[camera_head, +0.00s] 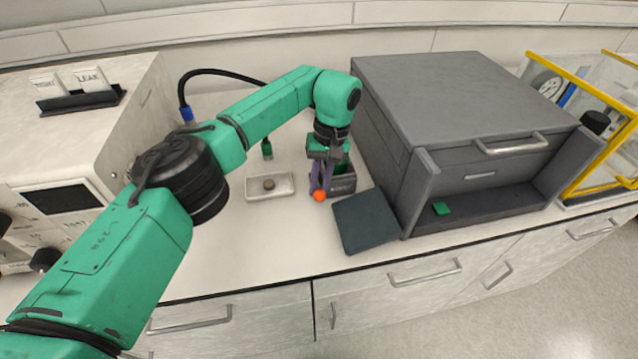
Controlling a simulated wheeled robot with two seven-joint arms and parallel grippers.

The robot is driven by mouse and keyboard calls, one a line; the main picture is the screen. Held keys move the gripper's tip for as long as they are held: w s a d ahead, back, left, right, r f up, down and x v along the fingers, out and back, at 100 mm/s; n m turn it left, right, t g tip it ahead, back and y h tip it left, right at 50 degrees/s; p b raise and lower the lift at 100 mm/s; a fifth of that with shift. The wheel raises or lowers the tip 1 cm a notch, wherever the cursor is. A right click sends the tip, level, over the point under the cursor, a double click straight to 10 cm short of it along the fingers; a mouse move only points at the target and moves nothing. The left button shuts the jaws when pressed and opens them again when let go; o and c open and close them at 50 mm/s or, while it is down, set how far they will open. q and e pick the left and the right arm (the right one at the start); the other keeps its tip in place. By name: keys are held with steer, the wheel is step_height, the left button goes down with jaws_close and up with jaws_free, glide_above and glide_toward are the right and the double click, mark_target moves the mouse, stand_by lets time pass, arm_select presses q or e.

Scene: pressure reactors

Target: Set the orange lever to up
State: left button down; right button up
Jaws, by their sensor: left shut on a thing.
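The orange lever shows as a round orange knob (319,196) at the front left of a small dark grey box on the bench. My left gripper (321,186) points down over it, with its purplish fingers closed at the knob. The gripper is shut on the lever. The lever's shaft is hidden by the fingers, so its tilt cannot be told. The small box (345,187) stands beside the fingers, partly covered by the gripper. My right gripper is not in view.
A large grey cabinet (430,90) stands close to the right of the gripper. A dark flat panel (365,221) lies in front of the small box. A white tray (254,193) and a small green bottle (267,149) are to the left. A yellow-framed clear case (590,100) stands far right.

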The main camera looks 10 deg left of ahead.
arm_select(q)
steer(key=c, duration=1.1)
jaws_free()
steer(key=shift+r, duration=0.1)
steer(key=shift+r, duration=0.15)
steer(key=p+v, duration=1.1)
steer(key=v, duration=0.3)
steer(key=shift+r, duration=0.15)
